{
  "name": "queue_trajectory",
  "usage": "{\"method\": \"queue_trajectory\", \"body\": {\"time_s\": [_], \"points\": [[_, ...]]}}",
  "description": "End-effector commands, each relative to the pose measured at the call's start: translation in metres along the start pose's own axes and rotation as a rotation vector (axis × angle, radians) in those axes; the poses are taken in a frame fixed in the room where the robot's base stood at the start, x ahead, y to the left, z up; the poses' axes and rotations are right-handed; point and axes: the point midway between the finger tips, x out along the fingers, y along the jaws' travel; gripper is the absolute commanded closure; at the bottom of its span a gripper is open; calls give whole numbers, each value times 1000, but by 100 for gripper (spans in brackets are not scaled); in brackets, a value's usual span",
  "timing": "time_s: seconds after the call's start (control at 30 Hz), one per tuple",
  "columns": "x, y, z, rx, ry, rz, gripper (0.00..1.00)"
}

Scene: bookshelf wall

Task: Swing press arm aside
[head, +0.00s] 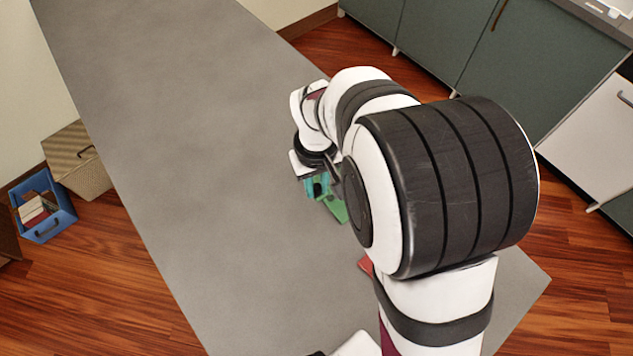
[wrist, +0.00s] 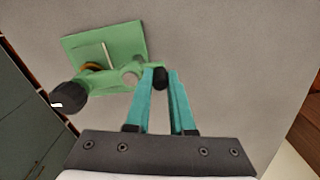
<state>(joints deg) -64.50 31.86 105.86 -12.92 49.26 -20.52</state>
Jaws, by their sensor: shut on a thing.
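A green press stands on the grey counter, with its flat square base plate (wrist: 85,45) at the upper left of the wrist view. Part of its base also shows in the head view (head: 338,212), partly hidden by my arm. A green press arm (wrist: 108,80) runs across the plate, with a large black knob (wrist: 68,95) at its left. A small black end piece (wrist: 160,82) sits at its right end. My gripper (wrist: 161,73) has its teal fingers shut on this end piece of the press arm. The fingers also show in the head view (head: 317,187).
The grey counter (head: 190,120) is bare to the left. A red object (head: 365,265) is mostly hidden behind my arm. A wicker basket (head: 75,160) and a blue crate (head: 42,205) stand on the floor at left. Dark green cabinets (head: 470,50) line the right.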

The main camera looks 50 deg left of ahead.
Motion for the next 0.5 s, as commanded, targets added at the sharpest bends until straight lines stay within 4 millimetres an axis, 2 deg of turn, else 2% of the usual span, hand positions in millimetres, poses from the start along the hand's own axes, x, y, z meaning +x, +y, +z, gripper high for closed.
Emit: {"method": "queue_trajectory", "body": {"time_s": [0.5], "points": [[-1,1,2,-58,3,0,100]]}}
